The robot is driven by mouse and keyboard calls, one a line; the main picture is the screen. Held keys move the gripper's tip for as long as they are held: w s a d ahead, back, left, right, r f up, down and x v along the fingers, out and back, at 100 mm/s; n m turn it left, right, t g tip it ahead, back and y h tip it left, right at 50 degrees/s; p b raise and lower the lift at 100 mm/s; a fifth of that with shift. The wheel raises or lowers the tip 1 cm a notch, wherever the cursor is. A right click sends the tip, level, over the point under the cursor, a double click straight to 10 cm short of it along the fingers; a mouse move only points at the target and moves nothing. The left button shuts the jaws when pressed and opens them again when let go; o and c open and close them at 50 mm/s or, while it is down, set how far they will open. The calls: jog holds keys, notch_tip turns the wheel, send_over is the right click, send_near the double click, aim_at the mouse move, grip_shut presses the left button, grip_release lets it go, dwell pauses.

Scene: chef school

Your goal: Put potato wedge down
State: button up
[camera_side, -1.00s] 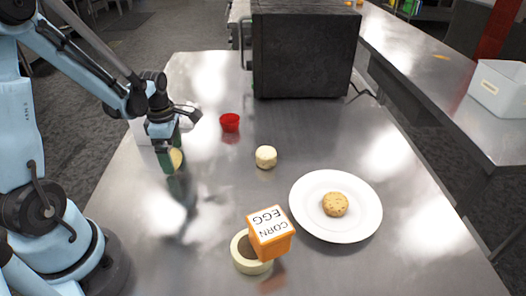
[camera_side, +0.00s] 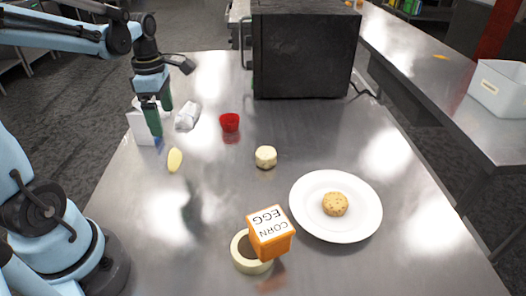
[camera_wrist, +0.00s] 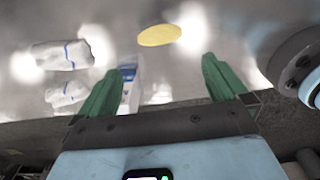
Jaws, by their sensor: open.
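The potato wedge (camera_side: 175,160) is a pale yellow, elongated piece lying on the metal table at the left. In the wrist view the wedge (camera_wrist: 159,35) lies beyond my fingertips, apart from them. My gripper (camera_side: 160,120) has green fingers and is raised above the table, behind the wedge in the side view. In the wrist view my gripper (camera_wrist: 160,75) is open, with nothing held between its fingers.
A white box (camera_side: 143,122) and a white wrapped bundle (camera_side: 187,116) are close to my gripper. A red cup (camera_side: 229,122), a pale round piece (camera_side: 266,157), a plate (camera_side: 305,222) with a patty, and an orange carton (camera_side: 270,240) by a tape roll stand rightward. A black oven (camera_side: 305,50) is behind.

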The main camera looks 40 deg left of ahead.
jog(key=d+m+t, duration=0.3)
jog(key=d+m, duration=0.4)
jog(key=m, duration=0.6)
jog(key=d+r+m+t, duration=0.1)
jog(key=d+m+t, duration=0.3)
jog(key=m, duration=1)
jog(key=d, duration=0.3)
jog(key=shift+s+d+r, duration=0.3)
jog(key=shift+s+d, duration=0.05)
jog(key=shift+d, duration=0.05)
